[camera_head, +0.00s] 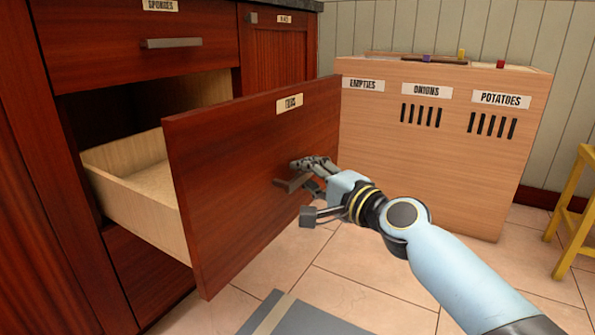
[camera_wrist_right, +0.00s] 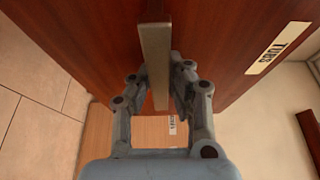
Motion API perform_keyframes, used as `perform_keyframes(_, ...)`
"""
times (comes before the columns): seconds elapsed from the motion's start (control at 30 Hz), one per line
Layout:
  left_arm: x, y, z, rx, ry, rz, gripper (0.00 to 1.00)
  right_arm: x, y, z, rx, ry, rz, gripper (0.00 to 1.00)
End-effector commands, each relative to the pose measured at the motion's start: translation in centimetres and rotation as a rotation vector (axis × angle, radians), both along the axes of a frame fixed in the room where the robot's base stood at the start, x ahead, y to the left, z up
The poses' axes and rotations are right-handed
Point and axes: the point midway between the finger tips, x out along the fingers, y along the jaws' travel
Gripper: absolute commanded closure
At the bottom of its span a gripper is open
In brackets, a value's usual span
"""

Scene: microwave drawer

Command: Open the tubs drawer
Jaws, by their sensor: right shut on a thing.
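The tubs drawer (camera_head: 225,165) has a red-brown wood front with a label reading TUBS, and it stands well out of the cabinet. Its pale wood side (camera_head: 140,212) and part of its inside show, and I see nothing in that part. My right gripper (camera_head: 307,178) is at the grey bar handle (camera_head: 288,183) on the drawer front. In the right wrist view the fingers of my right gripper (camera_wrist_right: 166,85) are shut on the handle (camera_wrist_right: 156,60), one on each side of the bar. My left gripper is not in view.
A closed drawer labelled SPONGES (camera_head: 130,40) is above. A pale wooden bin unit (camera_head: 430,150) labelled EMPTIES, ONIONS and POTATOES stands behind to the right. A yellow stool (camera_head: 573,215) is at the right edge. A grey mat (camera_head: 300,318) lies on the tiled floor, which looks clear.

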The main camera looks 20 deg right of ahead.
Motion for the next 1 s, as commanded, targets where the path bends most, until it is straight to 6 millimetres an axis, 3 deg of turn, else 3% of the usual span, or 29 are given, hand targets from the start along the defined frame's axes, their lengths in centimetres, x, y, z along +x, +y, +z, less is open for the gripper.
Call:
perform_keyframes(0.43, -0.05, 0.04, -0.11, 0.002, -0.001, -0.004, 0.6, -0.44, -0.2, -0.4, 0.003, 0.009, 0.003, 1.0)
perform_keyframes(0.47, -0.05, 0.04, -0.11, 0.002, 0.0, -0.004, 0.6, -0.44, -0.2, -0.4, 0.003, 0.009, 0.003, 0.86)
perform_keyframes(0.67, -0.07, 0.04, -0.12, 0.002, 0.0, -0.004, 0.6, -0.4, -0.21, -0.26, 0.002, 0.006, 0.002, 0.6)
perform_keyframes(1.0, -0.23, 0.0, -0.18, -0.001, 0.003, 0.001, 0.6, -0.92, -0.41, -0.19, -0.001, 0.004, 0.001, 0.6)
